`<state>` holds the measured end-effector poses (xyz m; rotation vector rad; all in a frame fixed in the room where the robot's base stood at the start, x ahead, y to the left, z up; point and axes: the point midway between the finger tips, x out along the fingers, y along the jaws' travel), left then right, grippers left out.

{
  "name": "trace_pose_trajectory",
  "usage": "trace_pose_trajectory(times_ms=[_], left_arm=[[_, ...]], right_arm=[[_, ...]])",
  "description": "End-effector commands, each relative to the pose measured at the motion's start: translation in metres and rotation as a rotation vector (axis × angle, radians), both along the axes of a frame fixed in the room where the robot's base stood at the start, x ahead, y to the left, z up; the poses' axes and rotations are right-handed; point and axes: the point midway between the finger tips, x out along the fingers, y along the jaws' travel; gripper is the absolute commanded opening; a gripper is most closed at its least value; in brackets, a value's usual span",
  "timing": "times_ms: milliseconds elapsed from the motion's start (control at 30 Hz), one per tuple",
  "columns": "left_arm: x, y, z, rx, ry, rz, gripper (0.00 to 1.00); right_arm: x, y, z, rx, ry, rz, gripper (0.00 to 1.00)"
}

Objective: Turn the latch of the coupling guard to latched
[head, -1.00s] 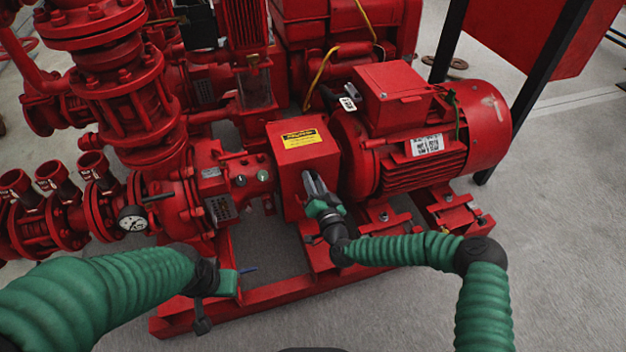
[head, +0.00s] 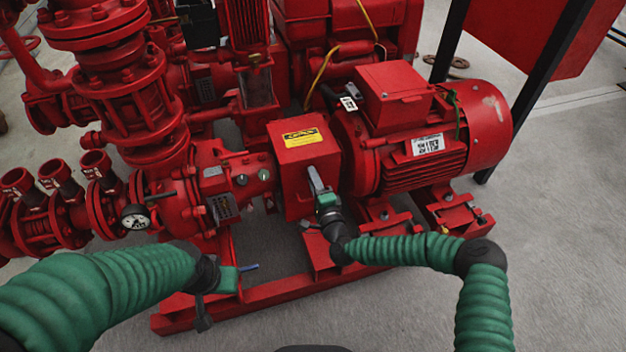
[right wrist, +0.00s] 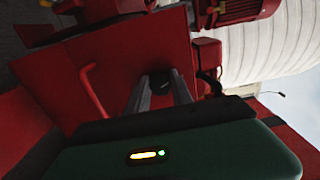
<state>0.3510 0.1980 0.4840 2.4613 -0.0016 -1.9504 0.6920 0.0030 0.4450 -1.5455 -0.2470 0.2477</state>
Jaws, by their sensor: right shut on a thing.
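The coupling guard (head: 290,155) is a red box with a yellow label on top, between the pump and the motor in the head view. My right gripper (head: 313,174) is at the guard's front face. In the right wrist view its two grey fingers (right wrist: 160,85) converge on a small dark piece, seemingly the latch (right wrist: 159,76), and are shut on it. The fingers mostly hide the latch in the head view, so its angle is unclear. My left gripper (head: 232,279) hangs low at the left, away from the guard; its fingers are not clear.
The red motor (head: 420,140) stands right of the guard, and the pump (head: 180,195) with a pressure gauge (head: 136,217) stands left. The red base frame (head: 270,309) runs below. Bare concrete floor lies in front and to the right. A red handle (right wrist: 93,92) shows in the right wrist view.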

Motion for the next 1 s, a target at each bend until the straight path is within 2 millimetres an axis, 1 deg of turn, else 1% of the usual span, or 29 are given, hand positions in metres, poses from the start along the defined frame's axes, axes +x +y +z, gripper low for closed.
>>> trace_pose_trajectory(times_ms=[33,200,500,700,1000], left_arm=[[0.0000,0.0000,-0.0016,0.000,0.000,0.000,0.00],[-0.0001,0.0000,-0.0041,0.000,0.000,0.000,0.00],[0.0000,0.0000,-0.0073,0.000,0.000,0.000,0.00],[0.0000,0.0000,-0.0081,0.000,0.000,0.000,0.00],[0.0000,0.0000,-0.0082,0.000,0.000,0.000,0.00]], right_arm=[[0.0003,-0.0034,-0.0043,0.037,0.019,-0.007,0.00],[0.0003,-0.0034,-0.0043,0.168,0.062,-0.008,0.00],[0.0005,-0.0040,-0.0043,0.321,0.113,-0.008,0.00],[0.0004,-0.0042,-0.0044,0.364,0.128,-0.009,0.00],[0.0003,-0.0042,-0.0049,0.376,0.133,-0.009,0.00]])
